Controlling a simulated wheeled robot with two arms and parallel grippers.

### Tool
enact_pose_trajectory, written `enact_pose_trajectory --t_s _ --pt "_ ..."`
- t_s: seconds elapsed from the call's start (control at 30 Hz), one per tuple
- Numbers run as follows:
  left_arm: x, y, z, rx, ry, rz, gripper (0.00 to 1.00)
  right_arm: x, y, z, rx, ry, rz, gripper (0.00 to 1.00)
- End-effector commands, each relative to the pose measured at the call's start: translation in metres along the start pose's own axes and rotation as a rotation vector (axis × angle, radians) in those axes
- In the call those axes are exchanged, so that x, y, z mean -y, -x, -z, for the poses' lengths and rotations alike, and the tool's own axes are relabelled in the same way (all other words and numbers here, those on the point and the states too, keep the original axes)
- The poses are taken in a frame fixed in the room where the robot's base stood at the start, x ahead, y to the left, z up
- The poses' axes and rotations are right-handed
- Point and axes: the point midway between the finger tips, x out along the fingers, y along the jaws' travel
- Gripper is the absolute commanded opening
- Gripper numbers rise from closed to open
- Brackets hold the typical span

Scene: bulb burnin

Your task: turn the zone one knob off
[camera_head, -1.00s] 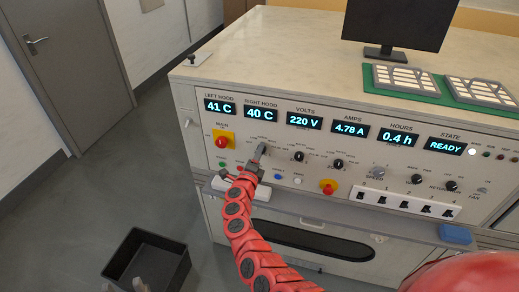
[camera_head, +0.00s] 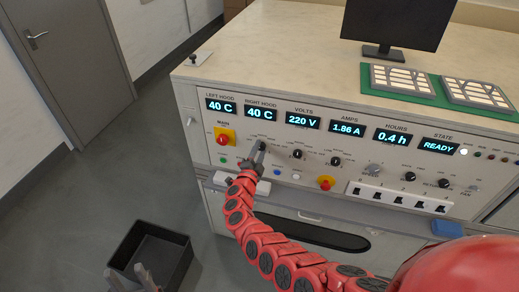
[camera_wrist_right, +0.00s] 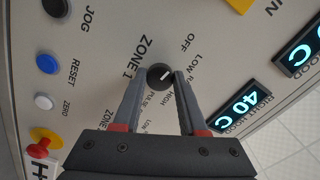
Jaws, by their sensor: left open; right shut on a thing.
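The black zone one knob (camera_wrist_right: 160,76) sits on the sloped panel beside the "ZONE 1" label in the right wrist view. Its white pointer mark faces up and right, towards the side where LOW and OFF are printed. The exact setting is hard to read. My right gripper (camera_wrist_right: 158,80) has a finger on each side of the knob and is shut on it. In the head view my right gripper (camera_head: 257,152) reaches the panel and largely hides the knob. My left gripper (camera_head: 133,279) is open at the bottom left, partly cut off, over the black bin.
The red main switch (camera_head: 223,138) on its yellow plate is left of my right gripper. A black bin (camera_head: 180,262) stands on the floor. Displays read 40 C, 40 C, 220 V, 1.86 A, READY.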

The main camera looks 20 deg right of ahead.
Motion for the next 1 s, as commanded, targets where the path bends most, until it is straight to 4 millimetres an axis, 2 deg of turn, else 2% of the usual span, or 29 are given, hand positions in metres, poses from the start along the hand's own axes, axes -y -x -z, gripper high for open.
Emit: enact_pose_trajectory --t_s 0.47,0.5,0.63,1.0 --pt "0.0 -0.0007 0.0001 0.0 0.0 0.0 0.5 -0.0007 0.0008 -0.0016 0.004 0.015 -0.001 0.0" --pt "0.0 -0.0007 0.0001 0.0 0.0 0.0 0.5 -0.0007 0.0008 -0.0016 0.004 0.015 -0.001 0.47" --pt "0.0 -0.0007 0.0001 0.0 0.0 0.0 0.5 -0.0007 0.0006 -0.0013 0.003 0.014 -0.001 0.7" --pt "0.0 -0.001 0.0002 0.0 0.0 0.0 0.5 -0.0007 0.0025 -0.0013 0.003 0.012 -0.001 0.71"
